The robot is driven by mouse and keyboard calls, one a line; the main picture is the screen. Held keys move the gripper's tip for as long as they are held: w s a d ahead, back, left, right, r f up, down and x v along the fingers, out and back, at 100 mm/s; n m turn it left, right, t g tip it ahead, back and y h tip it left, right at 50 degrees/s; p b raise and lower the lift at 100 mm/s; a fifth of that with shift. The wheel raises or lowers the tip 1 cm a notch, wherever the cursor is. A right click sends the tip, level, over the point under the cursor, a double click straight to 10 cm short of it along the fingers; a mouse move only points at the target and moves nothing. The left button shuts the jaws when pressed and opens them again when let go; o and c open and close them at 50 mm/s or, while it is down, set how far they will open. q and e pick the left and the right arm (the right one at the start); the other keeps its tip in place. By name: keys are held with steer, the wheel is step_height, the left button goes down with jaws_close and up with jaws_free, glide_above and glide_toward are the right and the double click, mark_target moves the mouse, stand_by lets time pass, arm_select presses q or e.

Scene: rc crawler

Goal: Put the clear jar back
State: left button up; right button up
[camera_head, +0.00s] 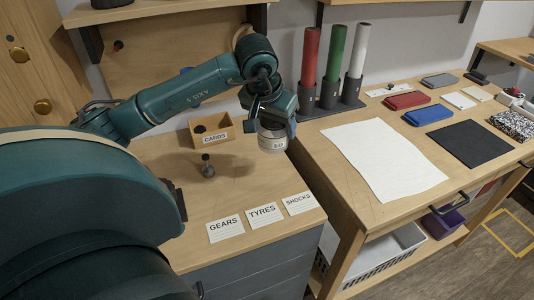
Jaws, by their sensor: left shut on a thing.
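The clear jar (272,141) has a white label and is at the back right of the wooden cabinet top, by the edge facing the workbench. My left gripper (270,122) is above it and shut on its upper part. The gripper and wrist hide the jar's top. I cannot tell whether the jar's base touches the surface. My right gripper does not show.
A wooden box labelled CARDS (212,131) stands left of the jar. A small dark metal part (207,167) stands in front of it. GEARS (225,225), TYRES (263,215) and SHOCKS (298,203) labels lie along the front. Red, green and white tubes (333,55) stand on the workbench.

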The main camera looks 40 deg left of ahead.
arm_select(q)
steer(key=a+f, duration=0.1)
steer(key=f, duration=0.2)
steer(key=a+f, duration=0.1)
steer(key=f, duration=0.1)
steer(key=a+f, duration=0.2)
steer(key=f, duration=0.1)
steer(key=shift+w+f, duration=0.25)
steer(key=shift+f, duration=0.1)
steer(key=shift+f, duration=0.2)
steer(key=o, duration=1)
